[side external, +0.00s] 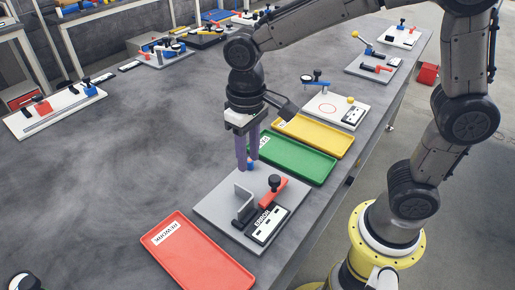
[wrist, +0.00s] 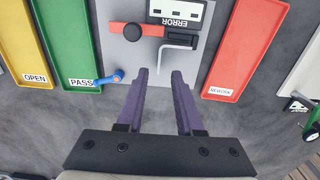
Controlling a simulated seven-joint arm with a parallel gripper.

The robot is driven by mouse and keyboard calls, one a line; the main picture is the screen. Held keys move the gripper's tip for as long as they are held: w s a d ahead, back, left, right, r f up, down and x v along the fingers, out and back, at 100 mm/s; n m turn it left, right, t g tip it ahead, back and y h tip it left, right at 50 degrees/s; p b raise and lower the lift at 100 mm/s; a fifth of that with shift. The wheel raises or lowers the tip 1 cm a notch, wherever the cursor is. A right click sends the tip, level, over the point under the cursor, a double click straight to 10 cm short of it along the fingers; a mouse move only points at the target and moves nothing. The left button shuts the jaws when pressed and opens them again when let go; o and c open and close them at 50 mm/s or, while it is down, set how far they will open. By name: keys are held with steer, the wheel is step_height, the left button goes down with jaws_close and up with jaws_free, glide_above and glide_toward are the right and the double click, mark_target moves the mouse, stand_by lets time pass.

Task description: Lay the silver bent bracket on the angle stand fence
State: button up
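The angle stand is a grey base plate (side external: 212,207) (wrist: 125,55) with a red clamp arm (side external: 272,192), a black knob (side external: 274,182) and a label reading ERROR (wrist: 181,21). The silver bent bracket (side external: 243,192) looks like an upright light-grey piece on the plate beside a dark block (side external: 243,216). In the wrist view it is a thin L shape (wrist: 181,42). I cannot tell whether it touches the fence. My gripper (side external: 247,167) points down over the plate's far edge. In the wrist view its purple fingers (wrist: 159,73) are apart with nothing between them.
A red REWORK tray (side external: 195,260) lies on the near side of the stand, a green PASS tray (side external: 292,157) and yellow OPEN tray (side external: 313,136) on the other. A small blue piece (wrist: 110,78) lies near the green tray.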

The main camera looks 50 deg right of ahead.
steer(key=s+d+r+t, duration=0.2)
steer(key=s+d+r, duration=0.1)
steer(key=s+d, duration=0.2)
steer(key=s+d+r+t, duration=0.3)
steer(key=s+d, duration=0.3)
steer(key=s, duration=0.3)
steer(key=shift+d+t, duration=0.3)
steer(key=shift+o, duration=0.2)
stand_by(0.3)
